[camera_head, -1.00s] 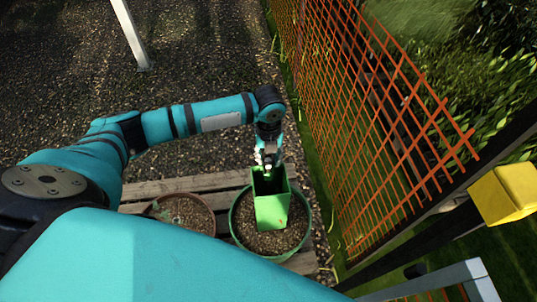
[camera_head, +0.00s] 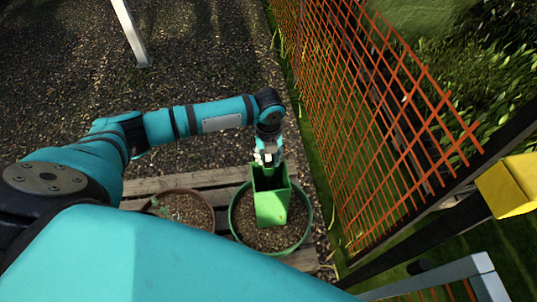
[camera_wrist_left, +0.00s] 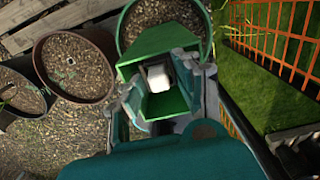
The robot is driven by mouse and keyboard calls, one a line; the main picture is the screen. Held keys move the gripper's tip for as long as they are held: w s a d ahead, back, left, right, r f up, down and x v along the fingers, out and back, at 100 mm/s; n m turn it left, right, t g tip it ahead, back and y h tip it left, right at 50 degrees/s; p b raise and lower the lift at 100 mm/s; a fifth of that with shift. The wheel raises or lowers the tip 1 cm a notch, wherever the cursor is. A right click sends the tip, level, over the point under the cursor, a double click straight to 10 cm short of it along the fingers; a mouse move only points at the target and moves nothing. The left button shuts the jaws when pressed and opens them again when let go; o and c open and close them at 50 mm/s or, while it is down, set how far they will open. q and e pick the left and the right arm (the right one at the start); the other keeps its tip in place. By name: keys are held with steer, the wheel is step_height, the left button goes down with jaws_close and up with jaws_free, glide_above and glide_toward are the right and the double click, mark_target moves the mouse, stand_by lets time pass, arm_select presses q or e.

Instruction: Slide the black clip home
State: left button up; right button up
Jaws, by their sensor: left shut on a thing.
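A green square tube (camera_head: 272,207) stands open-topped in a round green pot (camera_head: 306,226) of brown mulch. My left gripper (camera_head: 268,160) is at the far rim of the tube's mouth, pointing down. In the left wrist view, the gripper's fingers (camera_wrist_left: 160,88) lie over the mouth of the green tube (camera_wrist_left: 165,105). A small white block (camera_wrist_left: 158,77) shows between them. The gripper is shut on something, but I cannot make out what. I cannot pick out a black clip in either view. My right gripper is not in view.
A brown pot (camera_head: 187,207) stands left of the green pot, both on wooden slats (camera_head: 160,184). Open gravel (camera_head: 200,60) lies behind.

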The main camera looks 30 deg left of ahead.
arm_select(q)
steer(key=shift+f, duration=0.2)
stand_by(0.3)
steer(key=shift+f, duration=0.45)
steer(key=o, duration=0.8)
steer(key=shift+c, duration=0.2)
step_height(320, 180, up, 12)
stand_by(0.4)
